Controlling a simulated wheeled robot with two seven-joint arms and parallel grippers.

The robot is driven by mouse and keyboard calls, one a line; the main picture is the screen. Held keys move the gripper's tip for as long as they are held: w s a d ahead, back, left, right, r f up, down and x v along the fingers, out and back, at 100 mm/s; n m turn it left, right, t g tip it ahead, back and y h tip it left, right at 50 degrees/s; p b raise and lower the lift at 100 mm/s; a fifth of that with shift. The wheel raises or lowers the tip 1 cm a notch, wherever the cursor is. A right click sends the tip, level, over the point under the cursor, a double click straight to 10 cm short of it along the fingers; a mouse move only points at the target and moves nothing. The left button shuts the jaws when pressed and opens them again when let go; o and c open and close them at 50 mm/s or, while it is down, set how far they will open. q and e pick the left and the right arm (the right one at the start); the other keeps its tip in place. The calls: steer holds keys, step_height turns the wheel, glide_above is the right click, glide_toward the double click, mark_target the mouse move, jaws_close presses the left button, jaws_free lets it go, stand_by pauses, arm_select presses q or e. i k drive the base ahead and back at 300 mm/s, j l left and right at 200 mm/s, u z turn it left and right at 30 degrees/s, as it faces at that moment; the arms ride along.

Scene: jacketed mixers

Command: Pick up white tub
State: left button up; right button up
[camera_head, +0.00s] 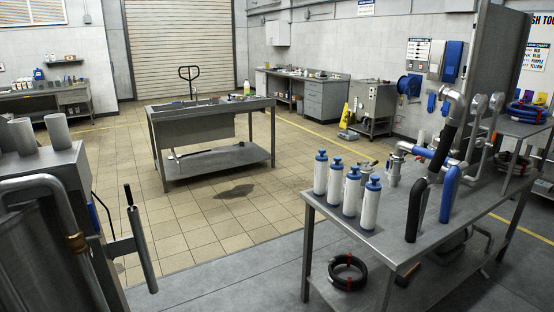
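I cannot clearly make out a white tub. Small white and blue containers (39,74) stand on the far-left bench, too small to tell whether one is a tub. Several white cylinders with blue tops (346,194) stand upright on the metal table at the right; they look like bottles or cartridges. A small pale bottle (246,89) stands on the steel table in the middle. Neither of my grippers shows in the head view.
The right metal table (388,238) holds pipes and hoses, with a coiled black hose (348,272) on its lower shelf. The middle steel table (203,140) stands on open tiled floor. Steel equipment (55,185) fills the near left. A yellow floor sign (344,116) stands farther back.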

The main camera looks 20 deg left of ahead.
mark_target(22, 130)
steer(key=i+u, duration=0.4)
steer(key=i+l+u, duration=0.2)
steer(key=i+u, duration=0.45)
steer(key=u, duration=0.2)
steer(key=i+l+u, duration=0.15)
steer(key=u, duration=0.25)
steer(key=i+l+u, duration=0.15)
steer(key=u, duration=0.2)
steer(key=i+l+u, duration=0.25)
steer(key=u, duration=0.15)
steer(key=i+l+u, duration=0.15)
steer(key=l+u, duration=0.15)
steer(key=i+l+u, duration=0.15)
steer(key=l+u, duration=0.5)
steer(key=i+l+u, duration=0.1)
steer(key=l+u, duration=0.45)
steer(key=l, duration=0.35)
